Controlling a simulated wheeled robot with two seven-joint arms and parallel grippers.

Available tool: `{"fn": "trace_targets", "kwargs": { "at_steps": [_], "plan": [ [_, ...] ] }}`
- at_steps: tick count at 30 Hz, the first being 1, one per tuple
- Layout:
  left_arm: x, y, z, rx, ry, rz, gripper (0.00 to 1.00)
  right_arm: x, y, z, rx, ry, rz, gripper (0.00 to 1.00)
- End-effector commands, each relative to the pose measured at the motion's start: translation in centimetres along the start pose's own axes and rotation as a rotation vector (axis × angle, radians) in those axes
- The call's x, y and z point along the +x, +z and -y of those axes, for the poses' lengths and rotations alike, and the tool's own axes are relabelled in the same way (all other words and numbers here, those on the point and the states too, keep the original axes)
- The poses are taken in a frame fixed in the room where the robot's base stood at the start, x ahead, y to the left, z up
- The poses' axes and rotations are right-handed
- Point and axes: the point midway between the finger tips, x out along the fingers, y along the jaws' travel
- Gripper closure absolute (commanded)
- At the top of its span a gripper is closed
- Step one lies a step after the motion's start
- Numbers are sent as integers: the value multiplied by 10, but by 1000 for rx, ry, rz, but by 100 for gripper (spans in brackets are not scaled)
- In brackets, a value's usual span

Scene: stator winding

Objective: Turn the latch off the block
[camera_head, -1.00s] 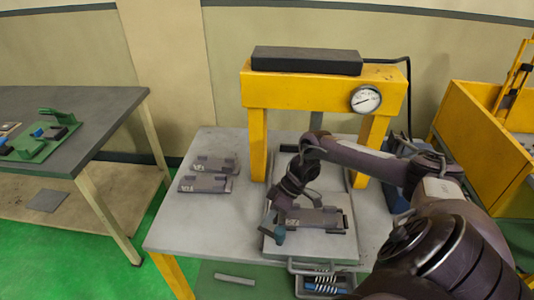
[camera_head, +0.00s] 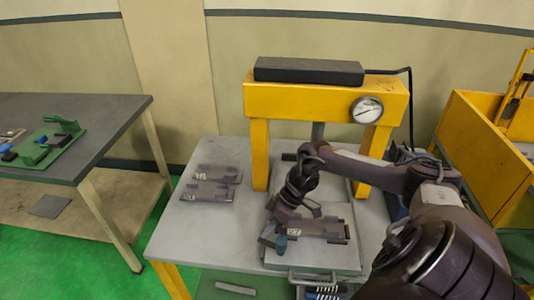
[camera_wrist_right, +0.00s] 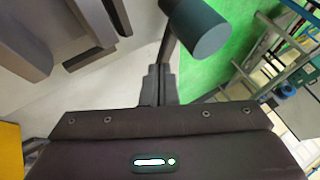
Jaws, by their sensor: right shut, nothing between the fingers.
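The block (camera_head: 322,228) is a dark grey piece with a white label, lying on a grey plate on the work table. At its left end is a blue-grey latch knob (camera_head: 277,243). In the right wrist view the knob (camera_wrist_right: 203,30) is a cylinder on a thin dark rod, just beyond the fingertips. My right gripper (camera_head: 277,222) is above the block's left end, close to the knob. Its fingers (camera_wrist_right: 159,84) are shut and empty; whether they touch the rod I cannot tell. My left gripper is out of view.
A yellow press frame (camera_head: 257,155) with a gauge (camera_head: 366,110) stands behind the plate. Two similar grey blocks (camera_head: 212,182) lie to the left. A tray with springs (camera_head: 322,291) is below the table's front edge. A side table (camera_head: 95,110) holds a green fixture (camera_head: 45,152).

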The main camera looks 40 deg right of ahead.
Motion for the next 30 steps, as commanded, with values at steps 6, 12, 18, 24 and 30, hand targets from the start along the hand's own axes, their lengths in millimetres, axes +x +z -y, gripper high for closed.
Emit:
{"fn": "trace_targets", "kwargs": {
  "at_steps": [6,12,18,24,30],
  "plan": [
    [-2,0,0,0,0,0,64,0,2,1,4,2,-1,100],
    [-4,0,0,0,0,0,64,0,2,2,6,3,-3,100],
    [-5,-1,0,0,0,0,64,0,2,3,7,3,-4,100],
    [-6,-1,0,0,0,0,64,1,2,4,8,4,-4,100],
    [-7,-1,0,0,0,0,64,1,2,4,8,4,-5,100]
  ]
}}
